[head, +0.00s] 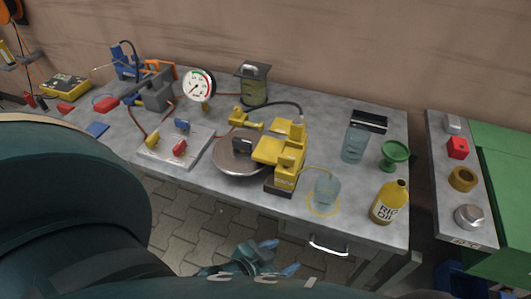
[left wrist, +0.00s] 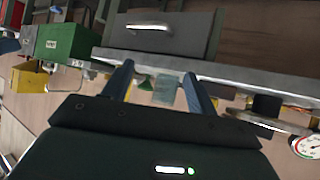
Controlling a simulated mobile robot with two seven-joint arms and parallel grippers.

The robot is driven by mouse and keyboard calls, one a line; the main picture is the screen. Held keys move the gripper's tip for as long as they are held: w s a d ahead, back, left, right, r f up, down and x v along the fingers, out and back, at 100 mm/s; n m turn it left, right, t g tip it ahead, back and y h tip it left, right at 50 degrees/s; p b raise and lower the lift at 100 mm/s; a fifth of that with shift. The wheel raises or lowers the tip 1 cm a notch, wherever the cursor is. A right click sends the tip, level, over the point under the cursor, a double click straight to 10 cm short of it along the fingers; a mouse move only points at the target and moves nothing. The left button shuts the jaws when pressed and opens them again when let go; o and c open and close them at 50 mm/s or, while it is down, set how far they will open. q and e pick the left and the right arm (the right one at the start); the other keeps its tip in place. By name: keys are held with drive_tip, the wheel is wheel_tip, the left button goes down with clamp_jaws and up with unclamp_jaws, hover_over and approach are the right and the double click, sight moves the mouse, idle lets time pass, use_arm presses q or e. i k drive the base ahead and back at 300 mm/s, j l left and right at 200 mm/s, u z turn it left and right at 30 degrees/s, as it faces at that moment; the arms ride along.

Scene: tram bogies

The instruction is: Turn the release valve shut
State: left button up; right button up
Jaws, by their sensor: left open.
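I cannot tell for sure which part is the release valve. A pale plate (head: 160,152) on the left half of the bench carries a blue handle (head: 182,124) and a red handle (head: 179,148). A yellow T-shaped handle (head: 244,121) stands behind the round metal disc (head: 238,156). My left gripper (head: 270,253) is low in front of the bench, below its front edge, apart from all of these. In the left wrist view its two blue fingers (left wrist: 158,74) are spread with nothing gripped between them. My right gripper is not in view.
On the grey bench (head: 330,105) stand a yellow machine (head: 280,152), a pressure gauge (head: 198,85), a clear beaker (head: 325,192), an oil bottle (head: 389,202) and a green stand (head: 395,155). A drawer handle (head: 328,246) juts from the front. A side table (head: 480,232) stands right.

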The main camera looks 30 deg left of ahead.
sight(180, 148)
drive_tip(key=u, duration=1.8)
drive_tip(key=i+j, duration=0.15)
drive_tip(key=j, duration=0.2)
drive_tip(key=i+j+z, duration=0.15)
drive_tip(key=j, duration=0.25)
drive_tip(key=i+j, duration=0.2)
drive_tip(key=j, duration=0.15)
drive_tip(key=z, duration=0.05)
